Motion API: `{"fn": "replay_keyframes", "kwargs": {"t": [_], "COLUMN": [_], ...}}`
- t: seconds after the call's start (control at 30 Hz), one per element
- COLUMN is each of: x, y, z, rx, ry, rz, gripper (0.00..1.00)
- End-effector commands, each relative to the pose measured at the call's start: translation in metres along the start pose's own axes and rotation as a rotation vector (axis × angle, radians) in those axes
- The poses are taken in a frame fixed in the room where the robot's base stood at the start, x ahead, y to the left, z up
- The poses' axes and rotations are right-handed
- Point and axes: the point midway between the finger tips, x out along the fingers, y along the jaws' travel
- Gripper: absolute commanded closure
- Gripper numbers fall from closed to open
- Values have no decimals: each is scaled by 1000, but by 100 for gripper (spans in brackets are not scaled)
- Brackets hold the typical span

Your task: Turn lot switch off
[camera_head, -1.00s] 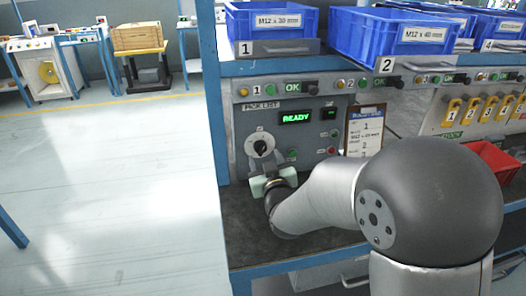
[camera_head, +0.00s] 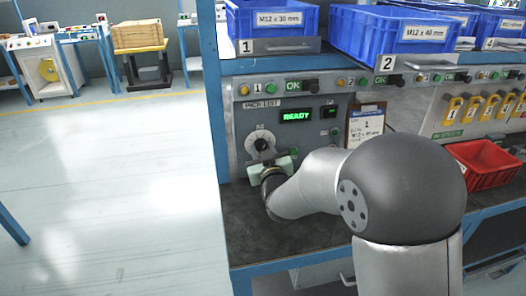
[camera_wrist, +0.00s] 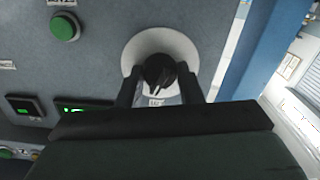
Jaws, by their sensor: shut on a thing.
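The lot switch is a black rotary knob (camera_wrist: 159,71) on a round pale plate (camera_head: 256,137), on the grey panel at the left end of the bench. In the wrist view, my gripper (camera_wrist: 160,90) has one dark finger on each side of the knob and is shut on it. A white mark shows on the knob, and a small label beside it is partly covered. In the head view, my gripper (camera_head: 268,165) is at the knob's lower right edge; the fingertips are hard to make out there.
A lit READY display (camera_head: 295,115) is right of the switch, and a green button (camera_wrist: 64,27) is on the same panel. A clipboard (camera_head: 365,124) hangs beyond it. A red bin (camera_head: 491,180) stands right of my arm. Blue bins (camera_head: 275,20) sit above.

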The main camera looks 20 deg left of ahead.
Motion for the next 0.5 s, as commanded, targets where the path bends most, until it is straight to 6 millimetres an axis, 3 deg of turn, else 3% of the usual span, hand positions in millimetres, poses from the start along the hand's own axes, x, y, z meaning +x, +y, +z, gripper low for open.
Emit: {"fn": "replay_keyframes", "kwargs": {"t": [0.27,0.5], "x": [0,0], "y": [0,0], "z": [3,4], "rx": [-88,-274], "ry": [2,3], "rz": [1,1], "gripper": [90,90]}}
